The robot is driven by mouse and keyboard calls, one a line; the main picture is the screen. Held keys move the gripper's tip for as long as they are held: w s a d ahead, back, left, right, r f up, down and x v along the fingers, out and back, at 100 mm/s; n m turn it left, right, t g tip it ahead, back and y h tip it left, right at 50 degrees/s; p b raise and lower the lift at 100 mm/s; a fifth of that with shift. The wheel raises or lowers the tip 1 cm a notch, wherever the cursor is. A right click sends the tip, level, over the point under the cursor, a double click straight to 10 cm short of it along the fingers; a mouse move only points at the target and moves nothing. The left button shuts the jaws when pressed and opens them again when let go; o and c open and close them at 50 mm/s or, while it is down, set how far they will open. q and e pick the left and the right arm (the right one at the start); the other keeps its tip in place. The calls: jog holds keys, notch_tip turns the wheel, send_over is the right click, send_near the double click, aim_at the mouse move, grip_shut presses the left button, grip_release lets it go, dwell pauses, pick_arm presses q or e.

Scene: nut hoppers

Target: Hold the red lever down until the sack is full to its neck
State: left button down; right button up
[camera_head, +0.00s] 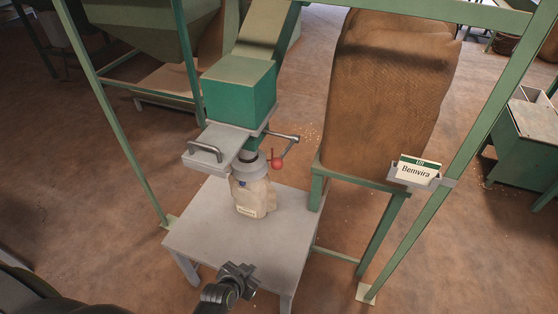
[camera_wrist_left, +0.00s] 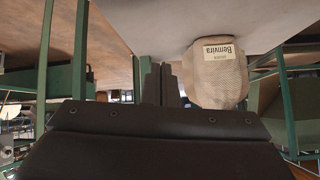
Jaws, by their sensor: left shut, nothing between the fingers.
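The red lever's round knob (camera_head: 277,163) is on a grey arm beside the spout, to the right of the sack's top. The small pale sack (camera_head: 254,198) is at the spout, its neck around the outlet (camera_head: 250,166), above the grey table. Its sides bulge somewhat; its fill level is hidden. In the left wrist view the sack (camera_wrist_left: 214,80) shows right of the fingers, with a "Bemvira" label. My left gripper (camera_head: 241,268) is shut and empty near the table's front edge, well apart from the lever. My right gripper is not in view.
A green hopper box (camera_head: 240,92) with a grey handled slide plate (camera_head: 212,145) sits above the spout. The grey table (camera_head: 200,222) is otherwise clear. A large brown sack (camera_head: 385,90) stands right on a green stand. A "Bemvira" sign (camera_head: 417,170) and green posts (camera_head: 440,205) are nearby.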

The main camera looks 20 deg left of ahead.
pick_arm(q)
jog(key=w+d+r+m+t+h, duration=0.1)
jog(key=w+r+t, duration=0.1)
jog(key=r, duration=1)
jog(key=w+d+r+m+t, duration=0.1)
jog(key=w+r+m+t, duration=0.1)
jog(key=r, duration=1)
jog(key=w+d+r+m+t+h+p, duration=0.1)
jog(key=w+d+r+t, duration=0.1)
jog(key=r, duration=1)
jog(key=shift+w+r+t+h, duration=0.35)
jog(key=shift+w+t, duration=0.25)
jog(key=shift+t, duration=0.3)
